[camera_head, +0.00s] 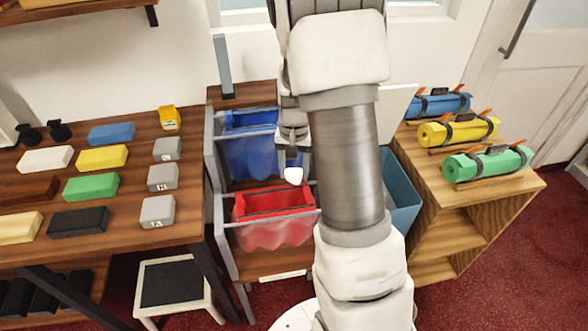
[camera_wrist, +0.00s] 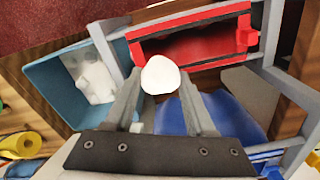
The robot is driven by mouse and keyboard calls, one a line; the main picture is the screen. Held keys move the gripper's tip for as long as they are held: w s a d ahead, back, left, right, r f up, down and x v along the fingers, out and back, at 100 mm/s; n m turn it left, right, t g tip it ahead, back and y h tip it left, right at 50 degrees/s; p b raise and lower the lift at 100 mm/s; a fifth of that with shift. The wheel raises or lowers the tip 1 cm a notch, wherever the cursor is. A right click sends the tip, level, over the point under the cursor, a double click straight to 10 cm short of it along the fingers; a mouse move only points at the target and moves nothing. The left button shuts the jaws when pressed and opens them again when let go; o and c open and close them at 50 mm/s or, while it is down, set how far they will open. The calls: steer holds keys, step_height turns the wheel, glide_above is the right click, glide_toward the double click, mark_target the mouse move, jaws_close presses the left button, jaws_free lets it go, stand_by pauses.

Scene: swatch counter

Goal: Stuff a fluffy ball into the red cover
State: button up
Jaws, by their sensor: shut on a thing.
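The red cover (camera_head: 273,225) hangs open in a grey frame in the head view, below the blue cover (camera_head: 250,145). In the wrist view the red cover (camera_wrist: 190,32) shows its open mouth just beyond my fingertips. My gripper (camera_head: 292,160) is shut on a white fluffy ball (camera_head: 293,175), which also shows between the fingertips in the wrist view (camera_wrist: 160,75). The ball is outside the red cover, near the edge of its mouth. More white fluffy balls (camera_wrist: 92,78) lie in the teal bin (camera_wrist: 50,85).
The grey frame (camera_head: 222,215) surrounds both covers. The teal bin (camera_head: 400,188) stands to the right, partly behind my arm. A wooden shelf with rolled mats (camera_head: 488,163) is further right. A table with coloured blocks (camera_head: 91,186) is at left.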

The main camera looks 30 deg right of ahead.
mark_target(294, 185)
steer(key=shift+f+b, duration=1.85)
steer(key=shift+f, duration=0.85)
steer(key=shift+f, duration=0.2)
steer(key=o, duration=1)
steer(key=shift+r+p, duration=2.25)
steer(key=shift+r, duration=0.8)
